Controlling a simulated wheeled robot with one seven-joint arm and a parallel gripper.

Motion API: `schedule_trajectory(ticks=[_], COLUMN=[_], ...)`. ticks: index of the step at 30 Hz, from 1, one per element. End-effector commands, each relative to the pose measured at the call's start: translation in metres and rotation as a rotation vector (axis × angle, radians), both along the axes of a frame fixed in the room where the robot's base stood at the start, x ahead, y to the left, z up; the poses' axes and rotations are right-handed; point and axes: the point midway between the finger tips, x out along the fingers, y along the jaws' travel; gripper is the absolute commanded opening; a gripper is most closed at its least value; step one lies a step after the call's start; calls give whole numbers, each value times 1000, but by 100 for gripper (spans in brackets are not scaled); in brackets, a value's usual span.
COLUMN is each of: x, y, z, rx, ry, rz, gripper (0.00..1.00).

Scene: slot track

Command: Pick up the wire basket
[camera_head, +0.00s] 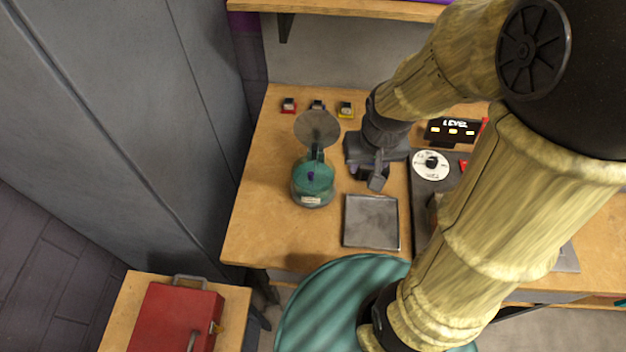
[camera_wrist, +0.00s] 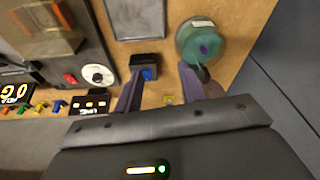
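I cannot make out a wire basket in either view. My gripper (camera_head: 376,178) is over the wooden workbench, just behind a flat grey tray (camera_head: 371,222). In the wrist view my gripper (camera_wrist: 161,72) shows two purple-grey fingers spread apart with nothing held between them. A small dark box with a blue part (camera_wrist: 147,68) shows near the left fingertip; I cannot tell its distance from the finger. In the head view my gripper mostly hides that spot. A teal scale with a round pan (camera_head: 313,185) stands left of my gripper.
The workbench (camera_head: 256,225) holds several small coloured blocks at the back and a black sign reading LEVEL (camera_head: 452,131). A white disc (camera_head: 431,165) lies on a dark panel. A red toolbox (camera_head: 172,318) stands front left. Grey lockers (camera_head: 130,110) border the left side.

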Motion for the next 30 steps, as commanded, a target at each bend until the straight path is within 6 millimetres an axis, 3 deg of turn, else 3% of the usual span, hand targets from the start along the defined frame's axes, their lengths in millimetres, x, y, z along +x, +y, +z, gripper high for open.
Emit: schedule_trajectory(ticks=[9,15,30], x=[98,140,148], y=[54,87,94], z=[28,32,27], rx=[17,18,17], ry=[132,198,214], rz=[-88,-159,-179], gripper=[40,40,40])
